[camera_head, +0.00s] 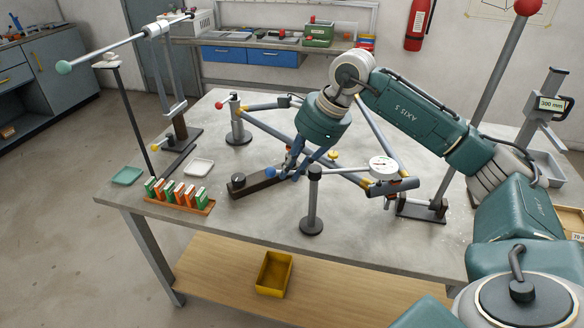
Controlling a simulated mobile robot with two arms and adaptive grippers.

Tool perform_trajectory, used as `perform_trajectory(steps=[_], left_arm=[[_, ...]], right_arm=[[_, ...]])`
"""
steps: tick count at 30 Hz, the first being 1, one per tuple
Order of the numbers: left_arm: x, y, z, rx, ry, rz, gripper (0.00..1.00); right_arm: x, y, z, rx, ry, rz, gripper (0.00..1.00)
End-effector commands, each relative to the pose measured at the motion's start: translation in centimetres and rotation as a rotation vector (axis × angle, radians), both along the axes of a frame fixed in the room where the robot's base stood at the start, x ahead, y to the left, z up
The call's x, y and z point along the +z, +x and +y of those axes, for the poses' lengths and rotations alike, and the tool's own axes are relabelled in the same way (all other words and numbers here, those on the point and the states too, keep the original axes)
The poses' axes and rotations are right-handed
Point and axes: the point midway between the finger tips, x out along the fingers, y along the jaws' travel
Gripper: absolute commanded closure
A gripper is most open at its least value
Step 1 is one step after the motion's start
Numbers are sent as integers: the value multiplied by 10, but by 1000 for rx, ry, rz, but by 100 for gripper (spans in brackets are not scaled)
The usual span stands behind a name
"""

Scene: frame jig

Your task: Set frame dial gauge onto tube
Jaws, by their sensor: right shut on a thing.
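A round white dial (384,166) sits over a dark grey cylinder (395,187) on the right side of the table; whether they touch is unclear. Blue frame tubes (265,127) with yellow bands cross the jig behind it. My right gripper (290,168) points down, left of the dial and apart from it. It is shut on a small piece beside a blue ball (270,173); the fingers hide most of this piece. A dark bar (265,187) with a black knob (238,180) lies on the table below and left of the gripper. My left gripper is out of view.
A short post (313,200) stands in front of the gripper. A tall rod (490,80) rises at right. The table's front middle is bare.

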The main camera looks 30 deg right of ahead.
Motion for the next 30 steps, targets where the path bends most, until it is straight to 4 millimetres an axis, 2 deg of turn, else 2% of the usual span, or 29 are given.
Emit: perform_trajectory(steps=[1,2,4,5,13,17,20,30], left_arm=[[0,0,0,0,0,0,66],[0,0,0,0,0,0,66],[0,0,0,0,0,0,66],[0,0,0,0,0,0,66],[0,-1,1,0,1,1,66],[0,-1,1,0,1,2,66],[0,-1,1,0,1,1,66],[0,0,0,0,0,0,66]], right_arm=[[1,0,1,4,0,-3,100],[1,0,1,4,0,-3,83],[1,0,1,4,0,-3,69],[1,0,1,3,0,-3,65],[1,0,0,1,1,-1,65],[8,-2,-2,0,-1,-3,65],[22,-7,-6,0,-2,-5,65],[87,-29,-24,0,0,-6,65]])
